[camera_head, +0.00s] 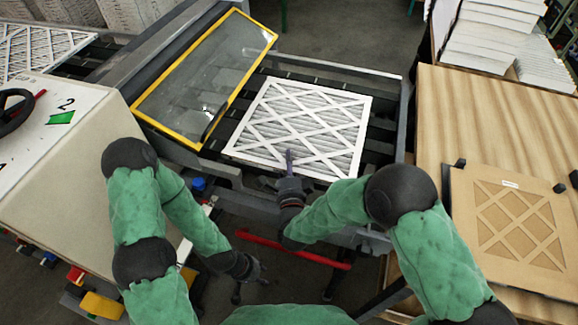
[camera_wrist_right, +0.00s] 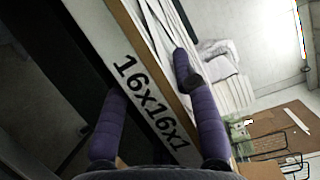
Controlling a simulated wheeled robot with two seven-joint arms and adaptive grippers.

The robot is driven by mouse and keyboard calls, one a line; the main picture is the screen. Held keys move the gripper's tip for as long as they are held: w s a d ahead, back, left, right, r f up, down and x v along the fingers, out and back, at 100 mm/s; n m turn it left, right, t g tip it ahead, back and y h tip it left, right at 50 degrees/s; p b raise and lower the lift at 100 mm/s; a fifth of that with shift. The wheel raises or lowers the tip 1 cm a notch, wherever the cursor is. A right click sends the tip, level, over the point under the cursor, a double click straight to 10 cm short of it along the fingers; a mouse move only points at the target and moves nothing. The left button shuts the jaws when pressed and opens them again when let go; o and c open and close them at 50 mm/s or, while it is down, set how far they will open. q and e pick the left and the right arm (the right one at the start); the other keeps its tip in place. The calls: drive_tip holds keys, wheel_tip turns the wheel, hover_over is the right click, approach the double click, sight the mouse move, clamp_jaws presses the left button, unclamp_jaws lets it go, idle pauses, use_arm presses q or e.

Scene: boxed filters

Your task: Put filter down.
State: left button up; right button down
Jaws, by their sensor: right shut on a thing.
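The white pleated filter (camera_head: 305,125) with a lattice face lies over the dark roller conveyor (camera_head: 383,130), beside the yellow-framed clear panel. My right gripper (camera_head: 289,165) is shut on the filter's near edge. In the right wrist view, the filter's edge (camera_wrist_right: 150,98), marked "16x16x1", runs between the purple fingers of the right gripper (camera_wrist_right: 150,80). I cannot tell whether the filter's underside touches the rollers. My left gripper (camera_head: 250,284) is low in front of the conveyor, with its fingers apart and empty.
The yellow-framed panel (camera_head: 205,80) is tilted up left of the filter. A red bar (camera_head: 292,249) runs below the conveyor's front. A white control cabinet (camera_head: 75,150) stands at left.

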wheel_tip(320, 180, down, 2)
drive_tip(key=shift+w+f, duration=0.1)
drive_tip(key=shift+f, duration=0.05)
drive_tip(key=shift+f+b, duration=0.25)
drive_tip(key=shift+b, duration=0.3)
drive_tip(key=shift+f+b, duration=0.25)
drive_tip(key=shift+b, duration=0.05)
